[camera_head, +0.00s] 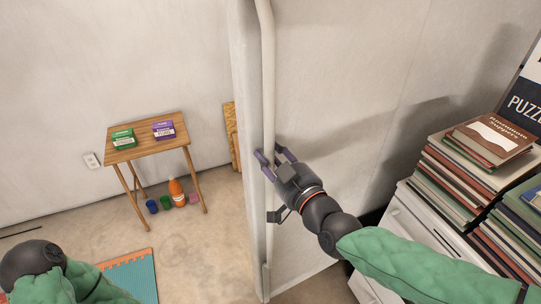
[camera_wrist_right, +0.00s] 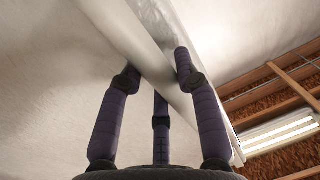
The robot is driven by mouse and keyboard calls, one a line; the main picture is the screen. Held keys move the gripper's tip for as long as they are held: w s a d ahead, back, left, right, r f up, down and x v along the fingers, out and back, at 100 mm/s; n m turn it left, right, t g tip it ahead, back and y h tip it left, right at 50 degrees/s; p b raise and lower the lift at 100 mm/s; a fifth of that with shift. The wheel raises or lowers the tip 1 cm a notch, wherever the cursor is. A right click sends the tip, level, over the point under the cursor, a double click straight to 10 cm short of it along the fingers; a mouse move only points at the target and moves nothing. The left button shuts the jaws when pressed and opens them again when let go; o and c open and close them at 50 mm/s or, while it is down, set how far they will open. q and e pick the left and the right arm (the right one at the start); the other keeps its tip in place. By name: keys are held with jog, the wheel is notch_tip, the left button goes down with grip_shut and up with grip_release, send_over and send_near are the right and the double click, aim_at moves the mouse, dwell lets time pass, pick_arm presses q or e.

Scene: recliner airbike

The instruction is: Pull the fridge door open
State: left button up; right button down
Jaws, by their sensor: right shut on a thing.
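The fridge door (camera_head: 340,100) is a tall off-white panel right of centre in the head view. A long pale vertical handle (camera_head: 267,70) runs along its left edge. My right gripper (camera_head: 272,164) is shut on the handle at about mid-height, its purple fingers either side of the bar. In the right wrist view, the fingers (camera_wrist_right: 158,75) close around the handle (camera_wrist_right: 130,42), with the door surface (camera_wrist_right: 50,70) behind. I cannot tell whether the door stands ajar. My left arm shows at the lower left, but its gripper is out of frame.
A small wooden table (camera_head: 150,148) with a green box (camera_head: 123,138) and a purple box (camera_head: 163,130) stands at the left. An orange bottle (camera_head: 178,192) is beneath it. A white cabinet (camera_head: 415,235) piled with books (camera_head: 470,165) is at right. Floor left of the fridge is partly clear.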

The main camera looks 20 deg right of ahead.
pick_arm(q)
jog(key=shift+s, duration=0.25)
pick_arm(e)
jog(key=shift+s, duration=0.25)
jog(key=c, duration=0.9)
grip_release()
jog(key=shift+o, duration=0.2)
jog(key=shift+s, duration=0.1)
jog(key=s+d, duration=0.2)
jog(key=s, duration=0.9)
jog(key=shift+s, duration=0.35)
